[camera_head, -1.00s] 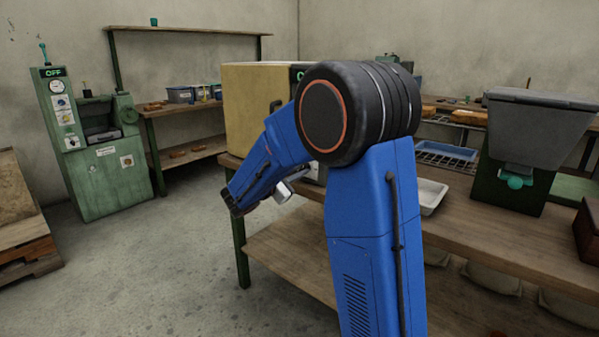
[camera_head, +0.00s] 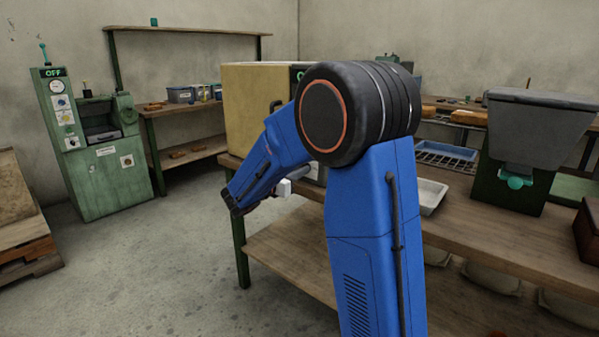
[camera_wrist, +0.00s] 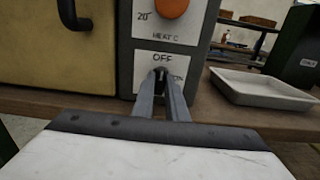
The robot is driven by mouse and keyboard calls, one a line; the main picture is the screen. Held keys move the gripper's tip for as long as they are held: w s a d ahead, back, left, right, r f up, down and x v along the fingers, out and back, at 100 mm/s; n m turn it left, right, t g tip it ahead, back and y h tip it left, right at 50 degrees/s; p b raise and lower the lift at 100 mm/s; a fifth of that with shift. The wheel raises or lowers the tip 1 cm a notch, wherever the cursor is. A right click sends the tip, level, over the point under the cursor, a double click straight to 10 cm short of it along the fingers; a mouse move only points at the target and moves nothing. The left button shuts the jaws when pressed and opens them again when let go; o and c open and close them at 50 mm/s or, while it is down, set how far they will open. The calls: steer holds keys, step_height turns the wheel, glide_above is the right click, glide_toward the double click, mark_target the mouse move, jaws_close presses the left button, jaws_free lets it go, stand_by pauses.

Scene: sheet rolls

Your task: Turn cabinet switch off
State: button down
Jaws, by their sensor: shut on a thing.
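The cabinet has a yellow door (camera_wrist: 45,60) and a grey control panel (camera_wrist: 126,60) to its right in the wrist view. Low on the panel is a white switch plate (camera_wrist: 146,64) marked OFF at its top, with partly covered lettering to the right. My gripper (camera_wrist: 161,76) is shut on the small dark switch (camera_wrist: 160,71) in the middle of this plate. The fingers hide most of the switch, so its exact pointing is hard to tell. In the head view the cabinet (camera_head: 250,105) stands on the bench, its panel mostly behind my arm.
An orange knob (camera_wrist: 172,7) marked HEAT C sits just above the switch. A black door handle (camera_wrist: 72,15) is to the left. A white tray (camera_wrist: 262,90) lies on the bench to the right. A green machine (camera_head: 100,150) with an OFF display stands far left.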

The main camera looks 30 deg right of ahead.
steer(key=shift+f, duration=0.1)
stand_by(0.3)
steer(key=c, duration=1.8)
jaws_free()
steer(key=shift+o, duration=0.2)
steer(key=shift+a, duration=0.1)
steer(key=v, duration=1.7)
steer(key=shift+a, duration=0.15)
steer(key=shift+s, duration=0.1)
